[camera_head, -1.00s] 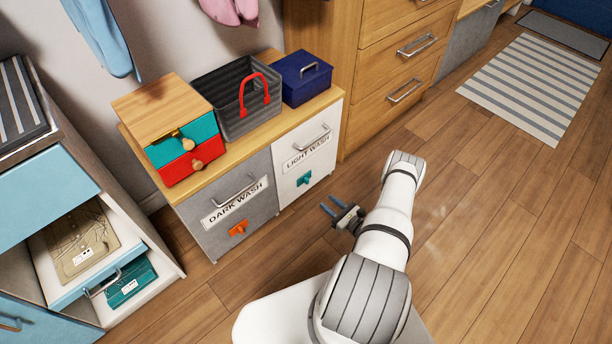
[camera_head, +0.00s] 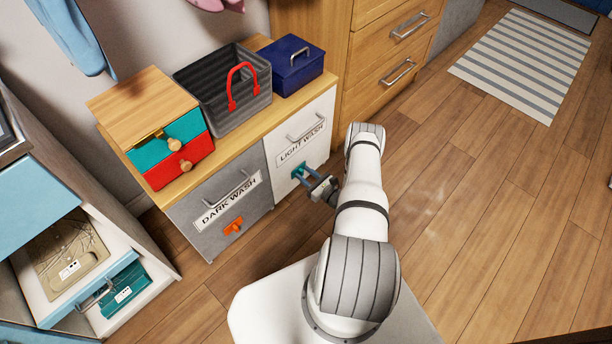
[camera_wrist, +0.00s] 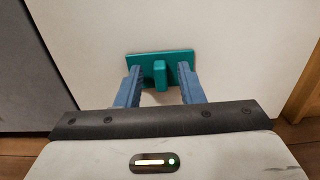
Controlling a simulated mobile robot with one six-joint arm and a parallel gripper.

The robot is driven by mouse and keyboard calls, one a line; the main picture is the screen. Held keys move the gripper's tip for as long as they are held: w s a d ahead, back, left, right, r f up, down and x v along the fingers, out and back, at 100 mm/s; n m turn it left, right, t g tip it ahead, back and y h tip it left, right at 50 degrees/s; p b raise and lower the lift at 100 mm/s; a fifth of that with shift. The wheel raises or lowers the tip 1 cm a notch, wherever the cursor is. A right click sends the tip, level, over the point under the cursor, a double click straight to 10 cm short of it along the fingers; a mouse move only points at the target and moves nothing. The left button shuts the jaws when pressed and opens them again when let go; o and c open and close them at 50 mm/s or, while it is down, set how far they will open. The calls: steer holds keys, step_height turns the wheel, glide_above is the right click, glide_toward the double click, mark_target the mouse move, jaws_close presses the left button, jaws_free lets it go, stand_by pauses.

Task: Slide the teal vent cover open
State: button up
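The teal vent cover (camera_wrist: 178,62) is a small flat plate with a raised tab (camera_wrist: 160,75) in its middle. It sits low on the white LIGHT WASH door and also shows in the head view (camera_head: 297,171), partly covered by my fingers. My gripper (camera_wrist: 162,84) is open, with one blue finger on each side of the tab. I see gaps between the fingers and the tab. The fingertips overlap the plate in the wrist view; whether they touch it I cannot tell. In the head view my gripper (camera_head: 305,183) points at the cover.
An orange vent cover (camera_head: 233,226) is on the grey DARK WASH door (camera_head: 205,238) to the left. Bar handles (camera_head: 306,128) stick out above both covers. A grey basket (camera_head: 205,95) and a blue box (camera_head: 285,75) stand on top.

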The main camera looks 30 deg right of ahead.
steer(key=shift+c, duration=0.3)
jaws_close()
